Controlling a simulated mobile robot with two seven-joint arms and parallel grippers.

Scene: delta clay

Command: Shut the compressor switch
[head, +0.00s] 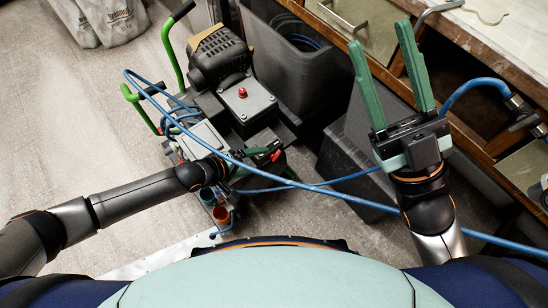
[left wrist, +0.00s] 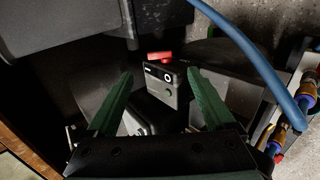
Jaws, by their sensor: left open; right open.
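The compressor (head: 221,56) stands on the floor left of the bench, with a black ribbed motor and green handles. A small grey switch box with a red lever on top (left wrist: 162,56) shows ahead in the left wrist view. A small red part (head: 276,155) also shows beside my left gripper in the head view. My left gripper (left wrist: 160,72) is open, its green fingers spread either side of the switch box; contact cannot be told. In the head view, the left gripper (head: 258,151) is partly hidden by its wrist. My right gripper (head: 379,34) is open and empty, raised at right.
A blue hose (head: 300,187) crosses in front of the compressor and past both arms. A grey box with a red knob (head: 246,98) sits on the compressor. Dark bins (head: 283,75) and a wooden bench (head: 460,45) stand to the right.

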